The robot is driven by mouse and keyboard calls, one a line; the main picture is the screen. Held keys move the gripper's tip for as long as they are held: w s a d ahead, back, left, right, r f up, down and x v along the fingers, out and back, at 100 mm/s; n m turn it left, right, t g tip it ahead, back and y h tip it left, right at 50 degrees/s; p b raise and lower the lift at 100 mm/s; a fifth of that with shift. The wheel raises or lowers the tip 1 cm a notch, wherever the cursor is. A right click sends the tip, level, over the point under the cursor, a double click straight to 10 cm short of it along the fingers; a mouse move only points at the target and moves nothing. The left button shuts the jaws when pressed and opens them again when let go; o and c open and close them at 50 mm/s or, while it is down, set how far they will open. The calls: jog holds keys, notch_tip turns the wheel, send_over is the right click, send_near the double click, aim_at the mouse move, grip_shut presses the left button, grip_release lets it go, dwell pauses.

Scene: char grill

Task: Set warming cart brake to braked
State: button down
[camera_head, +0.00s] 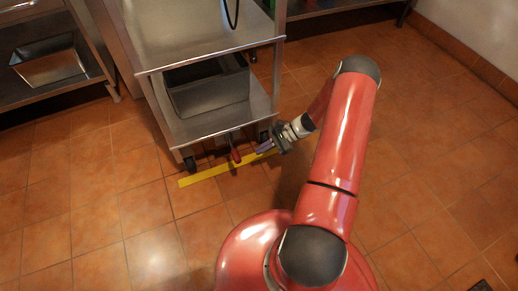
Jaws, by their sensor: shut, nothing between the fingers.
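The warming cart (204,130) is a steel cart with an upper top and a lower shelf, standing on small dark casters at the upper middle. A small red brake lever (235,155) hangs below the lower shelf's front edge, near the middle. My gripper (262,148) is just right of the red lever, low in front of the cart's right front corner. It is shut and empty, and it points left. The lever's exact angle, and whether the fingers touch it, are too small to tell.
A yellow strip (228,167) lies on the tiled floor along the cart's front. A dark metal bin (206,88) sits on the lower shelf. A steel shelf unit with a metal pan (50,65) stands at left. The floor at right and lower left is clear.

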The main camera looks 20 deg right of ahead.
aim_at(234, 151)
jog(key=a, duration=0.7)
jog(key=shift+a, duration=0.2)
jog(key=shift+r, duration=0.2)
